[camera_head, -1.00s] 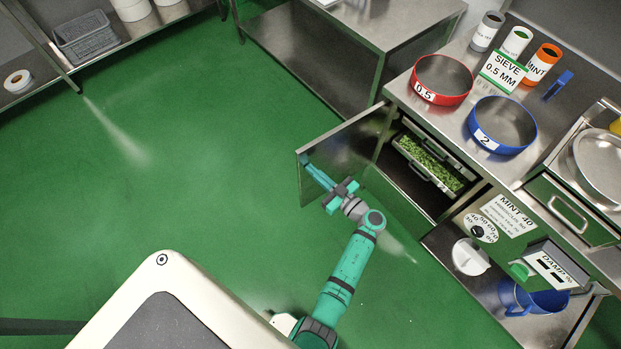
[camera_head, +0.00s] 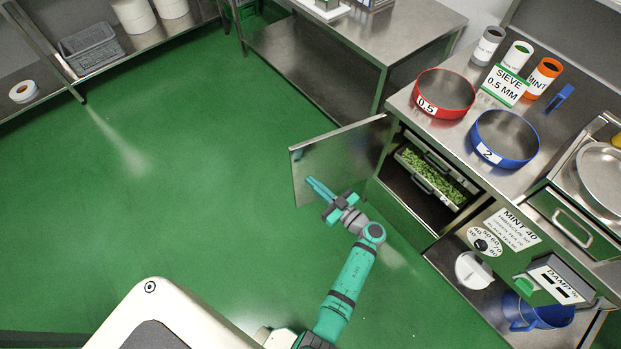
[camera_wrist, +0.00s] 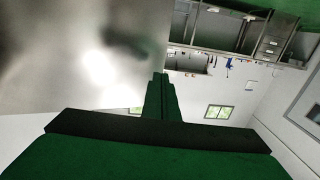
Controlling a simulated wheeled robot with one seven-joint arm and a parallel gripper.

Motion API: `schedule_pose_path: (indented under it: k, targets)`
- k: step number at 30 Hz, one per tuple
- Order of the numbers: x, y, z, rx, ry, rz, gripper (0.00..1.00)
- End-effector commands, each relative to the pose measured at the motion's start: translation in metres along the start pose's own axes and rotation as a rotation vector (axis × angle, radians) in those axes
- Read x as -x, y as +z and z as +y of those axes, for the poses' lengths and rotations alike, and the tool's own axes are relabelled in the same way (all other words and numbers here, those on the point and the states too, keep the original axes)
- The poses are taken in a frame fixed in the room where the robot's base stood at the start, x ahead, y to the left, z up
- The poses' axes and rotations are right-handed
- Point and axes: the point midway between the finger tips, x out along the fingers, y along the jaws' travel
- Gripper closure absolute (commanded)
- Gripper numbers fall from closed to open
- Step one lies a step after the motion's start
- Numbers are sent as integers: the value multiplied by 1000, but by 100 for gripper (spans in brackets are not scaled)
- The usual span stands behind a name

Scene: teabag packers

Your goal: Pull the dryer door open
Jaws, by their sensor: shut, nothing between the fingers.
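The dryer door (camera_head: 343,158) is a steel panel. It stands swung wide out from the dryer cabinet, hinged at its right side near the counter. Inside the open dryer (camera_head: 405,190) a tray of green leaves (camera_head: 436,174) shows. My gripper (camera_head: 311,184) is shut and empty, in front of the door's inner face near its lower free edge. In the wrist view the shut fingers (camera_wrist: 160,98) point forward, with the door's blurred steel face (camera_wrist: 80,70) filling the left. Whether the fingers touch the door cannot be told.
On the counter stand a red sieve (camera_head: 444,93), a blue sieve (camera_head: 505,138) and several canisters. A dial panel (camera_head: 497,237) and a damper box (camera_head: 557,279) sit right of the opening. A steel table (camera_head: 372,45) stands behind the door. The green floor (camera_head: 200,190) at left is clear.

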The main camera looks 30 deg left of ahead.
Motion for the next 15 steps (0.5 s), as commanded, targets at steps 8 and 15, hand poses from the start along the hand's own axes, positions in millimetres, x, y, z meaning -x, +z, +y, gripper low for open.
schedule_pose_path:
  k: [8, 15]
  targets:
    - [53, 1, -20, 0, -5, -1, 100]
    - [89, 1, -32, -1, -7, -1, 100]
